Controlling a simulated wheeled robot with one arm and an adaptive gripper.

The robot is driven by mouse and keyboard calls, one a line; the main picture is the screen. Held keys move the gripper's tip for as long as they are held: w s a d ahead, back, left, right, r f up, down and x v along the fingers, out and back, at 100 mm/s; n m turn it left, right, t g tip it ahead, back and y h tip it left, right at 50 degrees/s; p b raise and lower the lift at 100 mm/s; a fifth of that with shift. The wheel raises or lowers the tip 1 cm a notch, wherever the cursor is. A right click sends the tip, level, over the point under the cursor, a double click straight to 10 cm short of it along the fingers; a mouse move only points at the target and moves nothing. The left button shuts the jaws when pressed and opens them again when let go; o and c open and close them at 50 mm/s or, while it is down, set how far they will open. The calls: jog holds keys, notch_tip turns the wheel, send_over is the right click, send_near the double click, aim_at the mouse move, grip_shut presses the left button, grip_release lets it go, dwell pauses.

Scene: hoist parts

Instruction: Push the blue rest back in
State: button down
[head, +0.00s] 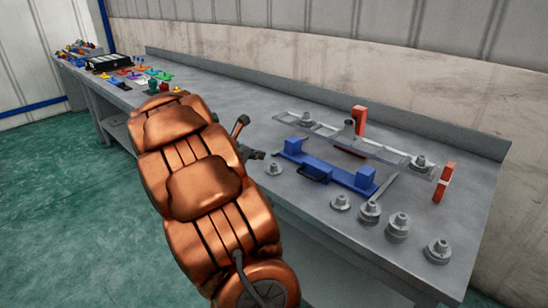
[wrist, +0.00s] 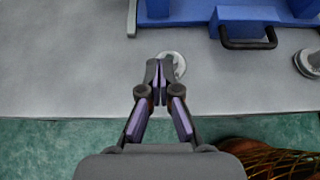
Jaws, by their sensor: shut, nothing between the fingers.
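The blue rest (head: 342,179) is a long blue bar on the grey bench with two upright blue blocks and a dark handle (head: 316,173) on its front side. In the wrist view the blue rest (wrist: 188,14) spans the top right, and its dark handle (wrist: 248,42) points toward the bench's front edge. My gripper (head: 256,154) is shut and empty, just off the left end of the rest in the head view. In the wrist view my gripper (wrist: 157,64) is left of the handle and nearer the front edge, apart from the rest.
A round grey metal part (head: 273,169) sits by my fingertips, partly hidden by them in the wrist view. Several stepped metal parts (head: 397,227) stand right along the front. Behind the rest lies a grey frame (head: 327,128) with orange posts (head: 443,183). Small coloured items lie far left.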

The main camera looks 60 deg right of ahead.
send_near(289, 154)
jog(key=f, duration=0.1)
jog(key=d+f, duration=0.1)
jog(key=f, duration=0.1)
jog(key=shift+s+d+f, duration=0.25)
jog(key=shift+d, duration=0.15)
jog(key=shift+s+d+r, duration=0.1)
jog(key=shift+s+d, duration=0.1)
jog(key=shift+d, duration=0.95)
jog(key=shift+s+d, duration=0.15)
jog(key=shift+d, duration=0.65)
